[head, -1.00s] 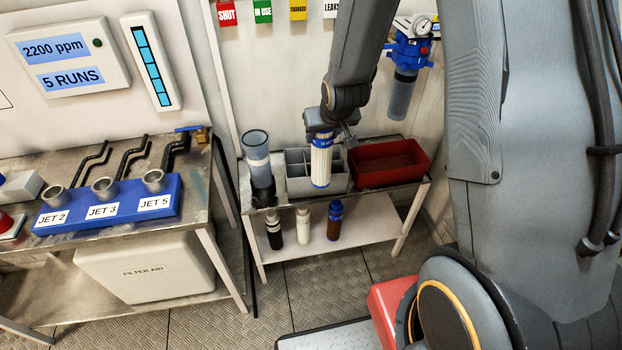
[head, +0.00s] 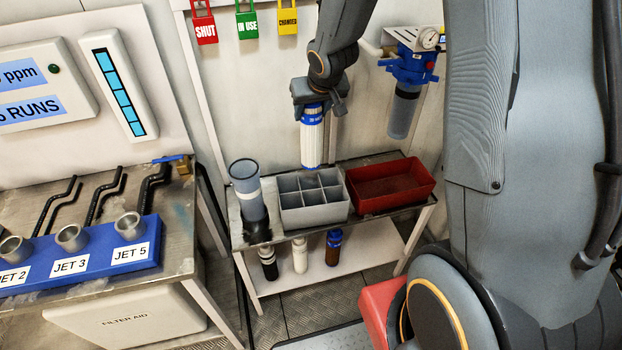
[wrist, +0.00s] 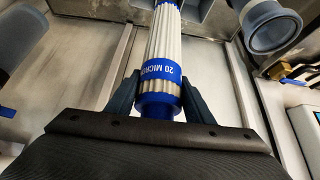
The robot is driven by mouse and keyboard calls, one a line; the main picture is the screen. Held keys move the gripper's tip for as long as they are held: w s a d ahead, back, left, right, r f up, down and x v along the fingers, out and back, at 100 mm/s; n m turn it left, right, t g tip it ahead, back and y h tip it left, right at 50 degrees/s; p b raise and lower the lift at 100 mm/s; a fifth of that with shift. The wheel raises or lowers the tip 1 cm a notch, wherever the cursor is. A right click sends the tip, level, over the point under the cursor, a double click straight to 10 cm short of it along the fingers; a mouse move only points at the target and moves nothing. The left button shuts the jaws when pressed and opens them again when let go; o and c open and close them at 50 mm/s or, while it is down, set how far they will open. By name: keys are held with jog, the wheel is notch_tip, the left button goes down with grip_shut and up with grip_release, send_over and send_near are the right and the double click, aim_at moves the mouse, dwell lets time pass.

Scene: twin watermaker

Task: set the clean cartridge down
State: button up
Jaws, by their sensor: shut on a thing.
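The clean cartridge (head: 312,142) is a white pleated cylinder with blue end bands. It hangs upright in my gripper (head: 313,105), above the rear of the grey divided crate (head: 316,215). My gripper is shut on its upper end. In the wrist view the cartridge (wrist: 162,50) runs between the two dark fingers, and its blue band reads "20 MICRO", the rest cut off. The crate's visible compartments look empty. The cartridge's lower end is clear of the crate.
A red bin (head: 391,186) stands right of the crate and a clear blue-grey housing (head: 248,190) left of it, on the same metal bench (head: 362,157). A blue-headed filter (head: 405,100) hangs on the wall at right. Several bottles stand on the lower shelf.

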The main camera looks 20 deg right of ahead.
aim_at(316, 146)
jog(key=f+b, duration=0.2)
jog(key=f, duration=0.2)
jog(key=f+b, duration=0.2)
jog(key=f, duration=0.2)
jog(key=f+b, duration=0.2)
jog(key=f, duration=0.2)
jog(key=shift+a+f, duration=0.1)
jog(key=shift+a, duration=0.2)
jog(key=shift+f+p, duration=0.3)
jog(key=shift+f, duration=2.05)
jog(key=shift+f, duration=0.15)
jog(key=o, duration=1.4)
jog(key=shift+o, duration=0.2)
jog(key=shift+r, duration=0.25)
jog(key=v, duration=1.1)
jog(key=shift+s+r+b, duration=0.15)
jog(key=shift+r+b, duration=0.1)
jog(key=shift+b, duration=0.1)
jog(key=s+r+g, duration=0.2)
jog(key=s+g, duration=0.3)
jog(key=s, duration=1.4)
jog(key=shift+g, duration=0.4)
